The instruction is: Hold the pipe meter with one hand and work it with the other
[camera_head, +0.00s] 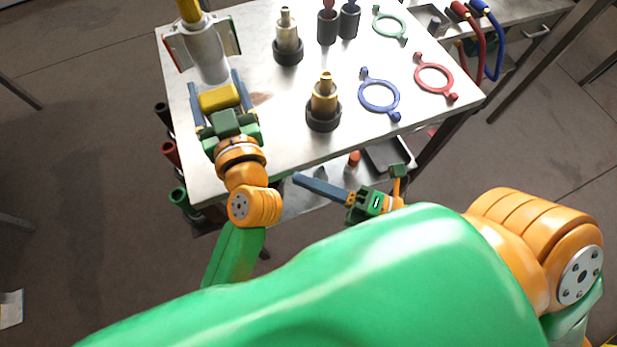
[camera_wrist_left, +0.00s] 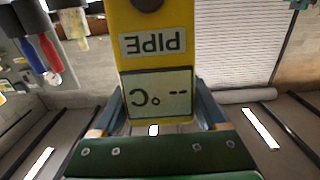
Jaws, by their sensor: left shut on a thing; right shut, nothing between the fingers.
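The yellow pipe meter (camera_head: 218,97) is between the blue fingers of my left gripper (camera_head: 216,90), over the left part of the metal table. In the left wrist view the meter (camera_wrist_left: 187,18) fills the upper middle. It carries an upside-down "PIPE" label and a grey display reading "-- °C". My left gripper is shut on it; its fingers (camera_wrist_left: 160,105) show on both sides. My right gripper (camera_head: 298,179) is shut and empty, just off the table's front edge, its blue fingers pointing left. It is to the right of and nearer than the meter, not touching it.
The metal table (camera_head: 275,130) holds a white cylinder (camera_head: 207,52), a brass fitting (camera_head: 323,104), a silver fitting (camera_head: 287,38), a blue ring (camera_head: 364,92), a red ring (camera_head: 419,78) and a green ring (camera_head: 378,27). Red and blue hoses (camera_head: 478,50) hang at the right. A lower shelf shows below.

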